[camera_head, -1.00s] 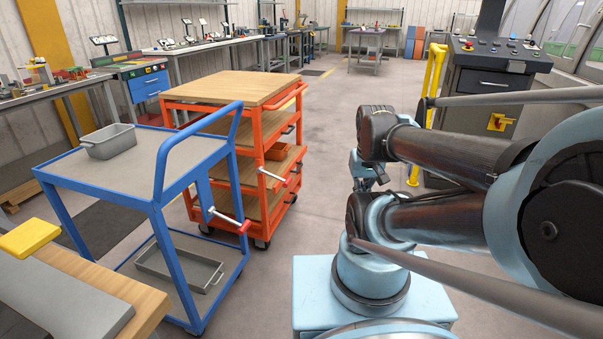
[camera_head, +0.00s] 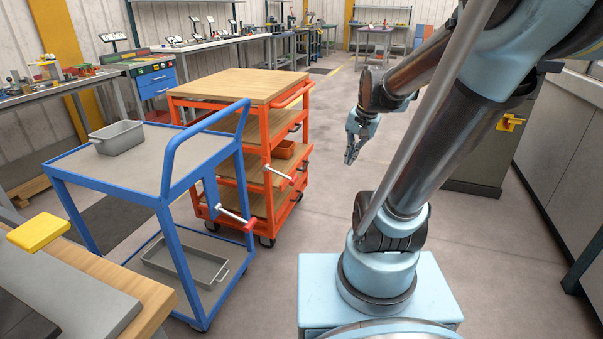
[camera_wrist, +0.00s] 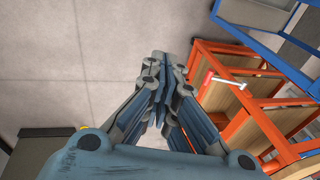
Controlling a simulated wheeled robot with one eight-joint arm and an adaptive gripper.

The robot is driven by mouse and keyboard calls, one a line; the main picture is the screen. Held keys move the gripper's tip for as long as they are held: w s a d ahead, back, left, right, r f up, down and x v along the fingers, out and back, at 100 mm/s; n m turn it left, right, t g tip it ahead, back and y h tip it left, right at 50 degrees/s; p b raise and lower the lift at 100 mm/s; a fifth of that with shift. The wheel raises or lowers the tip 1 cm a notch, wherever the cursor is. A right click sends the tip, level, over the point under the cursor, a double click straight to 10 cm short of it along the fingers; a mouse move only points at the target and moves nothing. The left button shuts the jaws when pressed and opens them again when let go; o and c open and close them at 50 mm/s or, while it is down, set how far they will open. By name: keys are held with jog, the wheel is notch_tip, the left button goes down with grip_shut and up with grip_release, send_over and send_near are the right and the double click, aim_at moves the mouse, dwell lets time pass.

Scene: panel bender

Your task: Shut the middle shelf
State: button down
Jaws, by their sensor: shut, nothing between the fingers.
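The orange cart (camera_head: 265,195) has several wooden shelves. My gripper (camera_head: 350,157) is shut and empty, in the air to the right of the cart, clear of the shelf. In the wrist view my gripper (camera_wrist: 161,62) points along the floor, with the orange cart (camera_wrist: 252,125) to its right.
A blue cart (camera_head: 165,185) with a grey bin (camera_head: 117,137) stands in front of the orange cart, and its handle juts right. A dark cabinet (camera_head: 480,150) stands at the right. Open floor (camera_head: 335,205) lies right of the carts.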

jog(key=w+a+f+m+y, duration=0.25)
jog(key=w+m, duration=0.25)
jog(key=w, duration=0.9)
jog(key=w+a+f+m+y, duration=0.1)
jog(key=w+f+m, duration=0.25)
jog(key=w, duration=1.15)
jog(key=w+a+f+m+y, duration=0.1)
jog(key=w+f+m+y, duration=0.1)
jog(key=w+f+m, duration=0.55)
jog(key=m+y, duration=0.1)
send_near(289, 170)
notch_tip(289, 170, down, 6)
jog(key=d, duration=0.1)
jog(key=shift+s+a+r+t, duration=0.15)
jog(key=shift+s+a+t, duration=0.1)
jog(key=shift+a+t, duration=0.2)
jog(key=shift+w+a, duration=0.3)
jog(key=shift+a, duration=0.55)
jog(key=shift+w+a, duration=0.3)
jog(key=shift+a, duration=0.55)
jog(key=shift+w+a, duration=0.3)
jog(key=shift+a, duration=0.55)
